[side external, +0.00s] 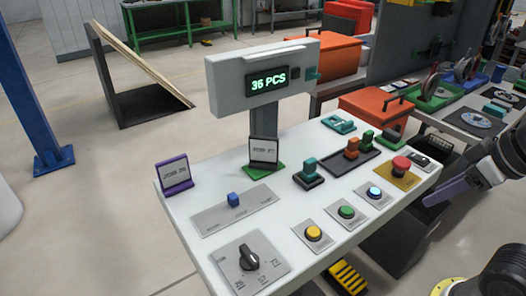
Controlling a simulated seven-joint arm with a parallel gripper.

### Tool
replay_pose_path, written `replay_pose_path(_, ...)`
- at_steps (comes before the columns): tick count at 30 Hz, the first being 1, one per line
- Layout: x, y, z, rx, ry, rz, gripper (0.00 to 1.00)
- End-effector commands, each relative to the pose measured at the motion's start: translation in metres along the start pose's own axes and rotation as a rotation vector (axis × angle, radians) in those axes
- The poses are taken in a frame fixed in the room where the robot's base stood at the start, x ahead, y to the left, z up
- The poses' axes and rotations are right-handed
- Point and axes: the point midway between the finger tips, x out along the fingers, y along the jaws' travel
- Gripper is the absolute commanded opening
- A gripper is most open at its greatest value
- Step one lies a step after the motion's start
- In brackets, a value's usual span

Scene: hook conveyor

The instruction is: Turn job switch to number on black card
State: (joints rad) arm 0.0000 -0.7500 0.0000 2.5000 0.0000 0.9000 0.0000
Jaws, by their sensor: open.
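The job switch is a black rotary knob (249,257) on a grey plate at the panel's front left corner. Small numbers are printed around it, one looking like 77; its pointer setting is hard to read. A black-framed card (264,151) stands below the display post, near a green base; its text looks like a job number but is too small to read surely. A purple-framed card (175,173) stands at the panel's left edge, also too small to read surely. My gripper (440,194) is open at the right, past the panel's edge, far from the knob.
The white panel (285,206) holds a blue slider (233,199), yellow, green and blue buttons, a red emergency button (401,164) and several levers. A display (267,82) reading 36 PCS rises behind the black card. Space above the knob is clear.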

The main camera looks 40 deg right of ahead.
Motion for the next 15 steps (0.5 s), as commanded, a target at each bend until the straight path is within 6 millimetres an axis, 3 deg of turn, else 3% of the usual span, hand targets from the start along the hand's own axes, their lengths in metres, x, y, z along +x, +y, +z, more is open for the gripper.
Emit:
replay_pose_path(13, -0.001, 0.0, 0.003, 0.062, -0.018, 0.0, 0.5)
replay_pose_path(15, -0.012, 0.0, -0.006, 0.126, -0.005, 0.0, 0.5)
